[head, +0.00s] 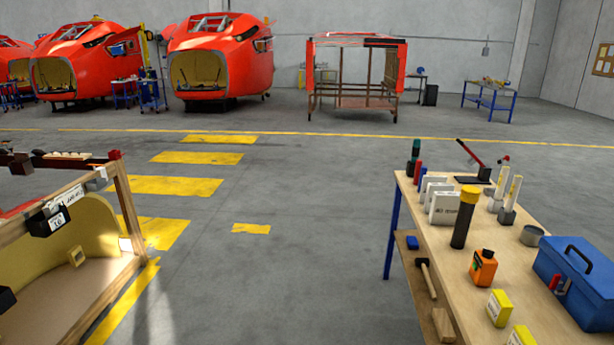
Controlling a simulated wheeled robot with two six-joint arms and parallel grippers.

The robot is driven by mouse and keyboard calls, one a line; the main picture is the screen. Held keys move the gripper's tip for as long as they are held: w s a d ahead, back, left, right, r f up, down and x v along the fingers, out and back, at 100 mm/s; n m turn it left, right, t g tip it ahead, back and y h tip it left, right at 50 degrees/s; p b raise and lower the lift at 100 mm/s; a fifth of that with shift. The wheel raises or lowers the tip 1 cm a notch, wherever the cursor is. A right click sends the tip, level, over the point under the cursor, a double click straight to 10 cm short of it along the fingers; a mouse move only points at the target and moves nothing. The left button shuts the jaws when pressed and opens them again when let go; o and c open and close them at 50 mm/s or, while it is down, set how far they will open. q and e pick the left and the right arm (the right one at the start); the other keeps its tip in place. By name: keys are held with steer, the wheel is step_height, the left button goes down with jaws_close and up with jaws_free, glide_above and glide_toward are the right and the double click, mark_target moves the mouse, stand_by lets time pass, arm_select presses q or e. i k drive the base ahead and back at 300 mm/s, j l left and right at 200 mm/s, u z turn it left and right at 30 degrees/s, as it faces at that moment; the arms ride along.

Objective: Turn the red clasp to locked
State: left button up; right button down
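I cannot tell for sure which red part is the clasp. A small red piece (555,282) shows at the front left of the blue toolbox (580,275) on the workbench. A red lever (469,152) sticks up at a tilt from a black base at the bench's far end. A small red block (115,154) sits at the corner of the wooden-framed unit at left. No locked or unlocked mark can be read on any of them. Neither of my grippers shows in the head view.
The workbench (425,212) at right holds an orange bottle (483,268), a black tube with a yellow cap (464,220), yellow boxes (499,307) and white boxes (444,208). Clear grey floor (300,235) lies between the bench and the wooden-framed unit (128,205). Red nosecones (222,50) stand far back.

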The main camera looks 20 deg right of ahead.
mark_target(555, 279)
steer(key=i+l+z, duration=0.25)
steer(key=i, duration=1.8)
steer(key=i+j+z, duration=0.2)
steer(key=i+z, duration=0.3)
steer(key=i+j+z, duration=0.45)
